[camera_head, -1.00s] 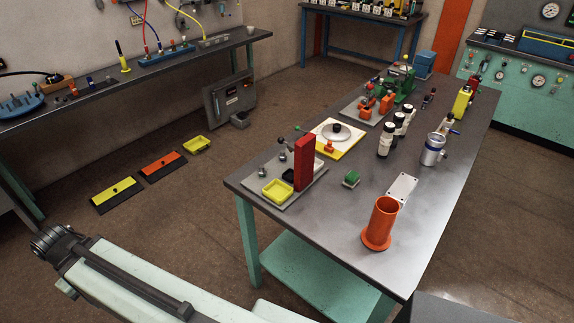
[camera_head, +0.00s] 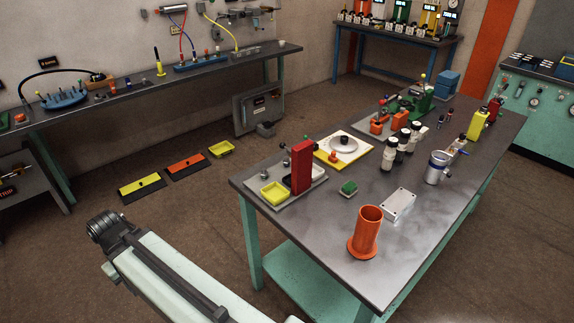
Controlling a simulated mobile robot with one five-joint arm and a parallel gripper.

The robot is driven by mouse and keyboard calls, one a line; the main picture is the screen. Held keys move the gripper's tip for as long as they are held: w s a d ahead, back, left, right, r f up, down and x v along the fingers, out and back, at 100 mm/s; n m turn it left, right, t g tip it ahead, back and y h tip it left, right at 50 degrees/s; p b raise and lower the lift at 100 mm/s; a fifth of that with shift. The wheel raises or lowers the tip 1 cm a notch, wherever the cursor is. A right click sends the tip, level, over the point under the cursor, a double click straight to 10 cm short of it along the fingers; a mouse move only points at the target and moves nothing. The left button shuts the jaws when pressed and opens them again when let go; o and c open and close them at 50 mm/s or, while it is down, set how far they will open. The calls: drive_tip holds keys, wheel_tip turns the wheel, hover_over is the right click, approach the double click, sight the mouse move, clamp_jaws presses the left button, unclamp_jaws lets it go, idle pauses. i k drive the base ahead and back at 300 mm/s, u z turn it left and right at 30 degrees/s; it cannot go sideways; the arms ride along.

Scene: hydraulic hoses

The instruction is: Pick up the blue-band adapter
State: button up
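I cannot single out the blue-band adapter for certain. Several small fittings (camera_head: 113,93) stand on the long bench at the left, one with some blue on it, too small to make out. A silver cylinder with blue on it (camera_head: 436,168) stands upright on the near table, toward its right side. My arm crosses the bottom left, with a dark joint at its upper end. My gripper is not visible.
The near table (camera_head: 412,233) also holds an orange flanged tube (camera_head: 368,231), a silver block (camera_head: 398,204), a red upright block (camera_head: 302,167) and a yellow tray (camera_head: 274,193). Yellow and orange floor plates (camera_head: 142,188) lie left. Floor between the benches is mostly clear.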

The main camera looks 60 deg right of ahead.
sight(286, 161)
drive_tip(key=z, duration=0.05)
drive_tip(key=i, duration=0.9)
drive_tip(key=u, duration=0.05)
